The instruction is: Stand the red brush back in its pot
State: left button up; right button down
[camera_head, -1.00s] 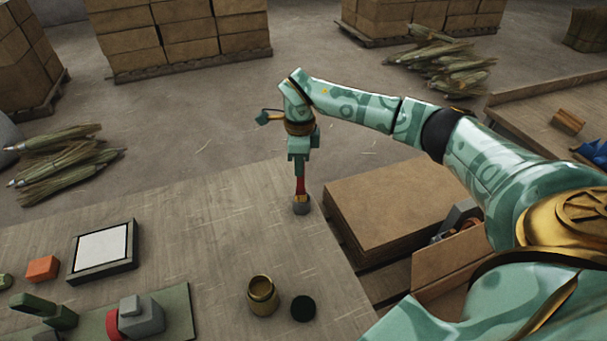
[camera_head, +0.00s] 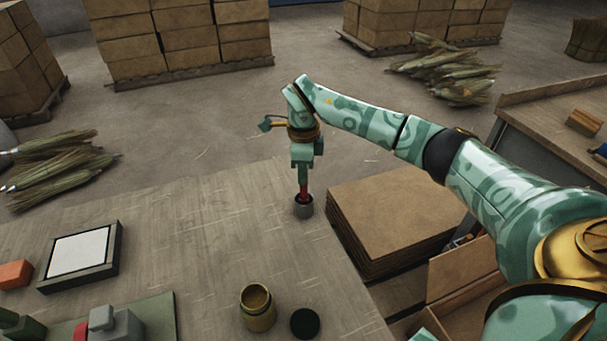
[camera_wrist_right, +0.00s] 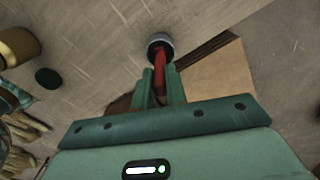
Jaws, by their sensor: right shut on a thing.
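The red brush (camera_head: 303,191) is upright in my right gripper (camera_head: 302,174), its lower end at the mouth of a small grey pot (camera_head: 303,209). The pot stands on the wooden table near its far right corner. In the right wrist view, the fingers of my right gripper (camera_wrist_right: 160,88) are shut on the brush (camera_wrist_right: 160,72), whose far end meets the dark opening of the pot (camera_wrist_right: 159,42). The brush tip is hidden inside the pot, and how deep it sits cannot be told. My left gripper is not in view.
An open jar (camera_head: 257,307) and a dark round lid (camera_head: 305,323) stand at the table's front right. A framed white pad (camera_head: 79,252) and an orange block (camera_head: 14,274) lie at left. Stacked cardboard (camera_head: 392,215) is beside the table. The table's middle is clear.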

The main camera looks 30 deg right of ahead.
jog(key=c, duration=1.8)
grip_release()
jog(key=shift+f, duration=0.15)
jog(key=o, duration=0.4)
notch_tip(320, 180, up, 12)
jog(key=p, duration=0.3)
jog(key=shift+r, duration=0.2)
jog(key=shift+d, duration=0.1)
